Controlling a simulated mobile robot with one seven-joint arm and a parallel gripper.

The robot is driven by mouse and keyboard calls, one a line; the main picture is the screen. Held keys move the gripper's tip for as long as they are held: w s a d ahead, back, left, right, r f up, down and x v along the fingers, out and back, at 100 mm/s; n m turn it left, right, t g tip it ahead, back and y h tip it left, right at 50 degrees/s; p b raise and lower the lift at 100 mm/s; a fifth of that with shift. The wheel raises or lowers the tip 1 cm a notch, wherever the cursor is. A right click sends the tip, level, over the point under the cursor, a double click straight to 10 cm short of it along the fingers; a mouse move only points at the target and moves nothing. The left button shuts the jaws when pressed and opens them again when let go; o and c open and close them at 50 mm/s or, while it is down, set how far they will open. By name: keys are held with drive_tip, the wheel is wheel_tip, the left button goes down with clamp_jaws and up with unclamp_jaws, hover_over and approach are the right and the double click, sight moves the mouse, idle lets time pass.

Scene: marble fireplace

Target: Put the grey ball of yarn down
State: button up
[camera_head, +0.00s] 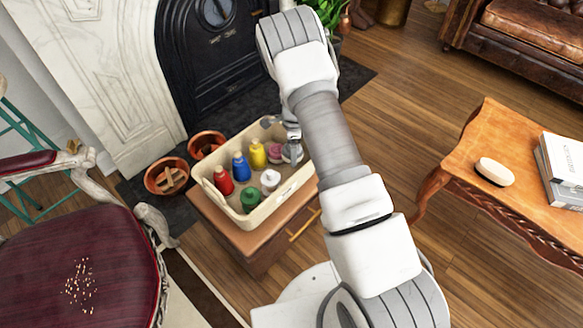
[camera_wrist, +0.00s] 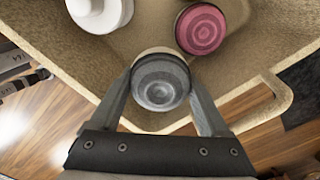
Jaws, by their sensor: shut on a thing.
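The grey ball of yarn (camera_wrist: 160,81) shows in the wrist view as a round grey top with rings and a pale lower side. My gripper (camera_wrist: 160,92) is shut on it, one finger on each side. In the head view the grey ball (camera_head: 292,153) is at the right end of a cream bin (camera_head: 284,189), under my gripper (camera_head: 291,137). It is over or inside the bin's corner; I cannot tell whether it touches the floor of the bin. A pink round piece (camera_wrist: 201,29) of similar shape is close by in the bin.
The bin also holds red (camera_head: 223,181), blue (camera_head: 240,167), yellow (camera_head: 257,154), green (camera_head: 250,199) and white (camera_head: 270,180) bottle-like things. It stands on a small brown cabinet (camera_head: 236,240). A wooden table (camera_head: 490,150) is at right; a red chair (camera_head: 80,260) at left.

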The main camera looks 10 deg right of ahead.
sight(293, 170)
drive_tip(key=shift+f+b, duration=0.9)
drive_tip(key=shift+f, duration=2.15)
drive_tip(key=shift+f, duration=0.1)
drive_tip(key=o, duration=1.2)
